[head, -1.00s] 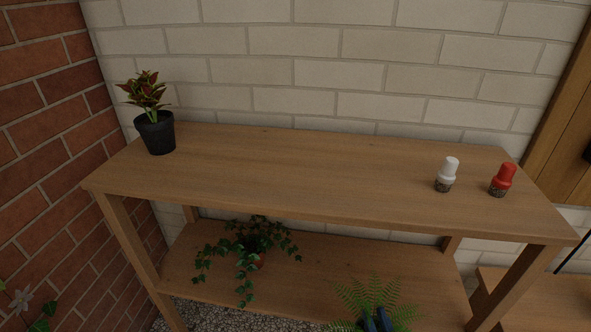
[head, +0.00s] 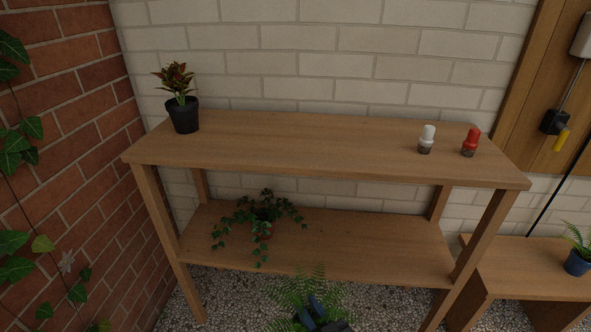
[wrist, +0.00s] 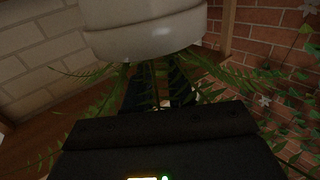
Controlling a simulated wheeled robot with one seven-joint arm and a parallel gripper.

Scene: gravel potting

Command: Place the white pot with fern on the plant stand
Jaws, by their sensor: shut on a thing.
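The fern (head: 297,297) shows at the bottom edge of the head view, with my gripper (head: 318,308) among its fronds. The white pot (wrist: 145,28) fills the top of the wrist view, and its fronds spread to both sides of my dark fingers (wrist: 160,88). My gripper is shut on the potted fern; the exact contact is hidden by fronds. In the head view the white pot is not visible. The wooden two-level plant stand (head: 310,143) is beyond the gripper, against the pale brick wall. The held fern is in front of its lower shelf.
A black pot with a reddish plant (head: 184,115) stands at the top's left end. White (head: 427,139) and red (head: 470,143) shakers stand at the right. A trailing ivy (head: 262,230) occupies the lower shelf. A low bench (head: 535,262) holds a blue potted fern (head: 578,261). The top's middle is clear.

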